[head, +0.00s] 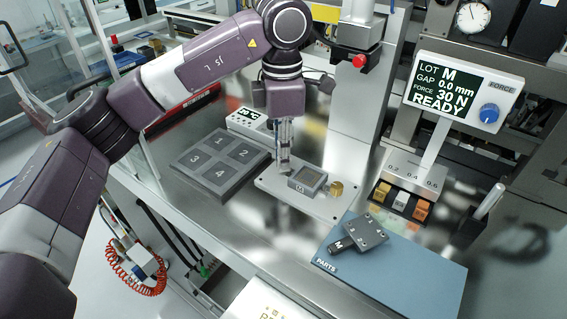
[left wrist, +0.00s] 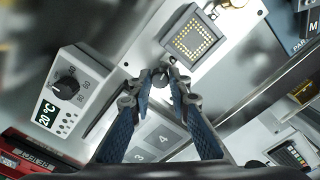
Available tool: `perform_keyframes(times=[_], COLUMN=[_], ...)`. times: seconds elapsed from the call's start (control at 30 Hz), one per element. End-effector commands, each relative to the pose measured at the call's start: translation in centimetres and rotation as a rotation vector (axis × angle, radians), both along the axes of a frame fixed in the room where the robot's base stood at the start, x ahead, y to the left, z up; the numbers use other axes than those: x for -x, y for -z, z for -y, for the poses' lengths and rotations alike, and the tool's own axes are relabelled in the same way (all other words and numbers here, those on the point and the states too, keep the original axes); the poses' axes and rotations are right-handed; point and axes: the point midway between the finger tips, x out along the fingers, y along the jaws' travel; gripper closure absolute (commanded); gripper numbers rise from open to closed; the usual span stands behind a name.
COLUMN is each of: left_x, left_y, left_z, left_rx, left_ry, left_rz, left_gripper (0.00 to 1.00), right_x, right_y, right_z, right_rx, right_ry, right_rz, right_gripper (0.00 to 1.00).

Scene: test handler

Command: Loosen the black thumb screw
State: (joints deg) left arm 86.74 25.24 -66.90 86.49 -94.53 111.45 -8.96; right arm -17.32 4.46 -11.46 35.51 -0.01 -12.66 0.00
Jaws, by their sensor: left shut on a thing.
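The black thumb screw (left wrist: 160,76) shows small and dark in the left wrist view, between my fingertips beside the square socket. In the head view my gripper hides it. My left gripper (left wrist: 164,78) is shut on it, with the two blue-padded fingers converging at the screw. In the head view my left gripper (head: 284,168) points down at the left side of the socket (head: 307,179), on a light metal plate (head: 328,212). The socket (left wrist: 194,40) shows rows of gold contacts in the left wrist view. My right gripper is in neither view.
A brass knob (head: 337,188) stands right of the socket. A grey numbered tray (head: 181,160) and a temperature unit (head: 243,122) lie to the left. A blue parts mat (head: 430,270) holds a dark holed plate (head: 368,233). Coloured blocks (head: 401,200) and a READY display (head: 447,88) are right.

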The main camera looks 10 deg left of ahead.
Motion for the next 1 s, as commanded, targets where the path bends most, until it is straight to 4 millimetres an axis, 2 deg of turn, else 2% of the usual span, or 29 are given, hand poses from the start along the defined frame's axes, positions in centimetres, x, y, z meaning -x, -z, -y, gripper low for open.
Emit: perform_keyframes(times=[0.43, 0.73, 1.0], left_x=[-0.05, -0.07, -0.06], left_y=[-0.03, -0.02, -0.11], left_z=[0.0, -0.03, -0.02], left_rx=[0.0, 0.0, 0.0], left_ry=[-0.083, -0.327, -0.343], left_rz=[0.002, 0.003, 0.002], left_gripper=[0.96, 0.96, 0.96], right_x=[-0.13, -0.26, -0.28], right_y=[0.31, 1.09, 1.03], right_z=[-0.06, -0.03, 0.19], right_rx=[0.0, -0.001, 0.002], right_ry=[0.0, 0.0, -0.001], right_rz=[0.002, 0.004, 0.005], right_gripper=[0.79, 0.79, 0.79])
